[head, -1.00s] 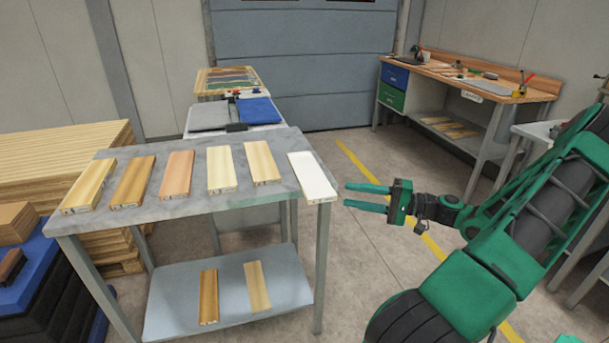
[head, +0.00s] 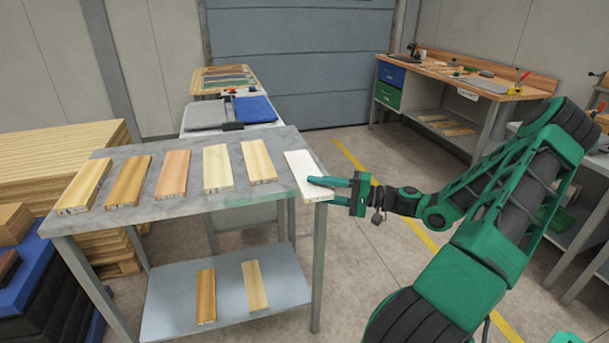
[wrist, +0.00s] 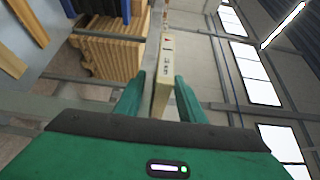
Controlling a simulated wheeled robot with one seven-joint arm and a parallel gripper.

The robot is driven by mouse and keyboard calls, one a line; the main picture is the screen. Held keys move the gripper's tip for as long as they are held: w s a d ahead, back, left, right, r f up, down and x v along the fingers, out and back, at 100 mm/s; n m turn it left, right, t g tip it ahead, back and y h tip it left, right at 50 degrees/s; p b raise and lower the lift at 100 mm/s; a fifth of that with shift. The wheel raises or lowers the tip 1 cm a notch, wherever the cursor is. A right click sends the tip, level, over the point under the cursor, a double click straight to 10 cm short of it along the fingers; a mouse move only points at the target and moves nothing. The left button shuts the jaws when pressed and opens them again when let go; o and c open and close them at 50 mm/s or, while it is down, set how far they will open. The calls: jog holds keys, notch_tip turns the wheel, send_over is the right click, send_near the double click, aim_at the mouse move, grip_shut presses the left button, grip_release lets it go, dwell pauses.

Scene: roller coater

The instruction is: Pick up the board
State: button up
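The white board (head: 299,164) lies flat at the right end of the grey table (head: 232,210), its near end reaching the table's right front edge. My gripper (head: 311,187) comes in from the right at that near end. The fingers partly cover the board in the head view. In the wrist view, the end of the board (wrist: 167,72) stands between the two fingers, one on each side, with a narrow gap visible. The fingers look open, and contact with the board cannot be made out clearly.
Several wood-toned boards (head: 216,167) lie in a row left of the white one. Two more (head: 255,286) lie on the lower shelf. A wooden stack (head: 60,150) stands at left, and a workbench (head: 450,75) at back right. Open floor lies right of the table.

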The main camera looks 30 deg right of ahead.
grip_shut()
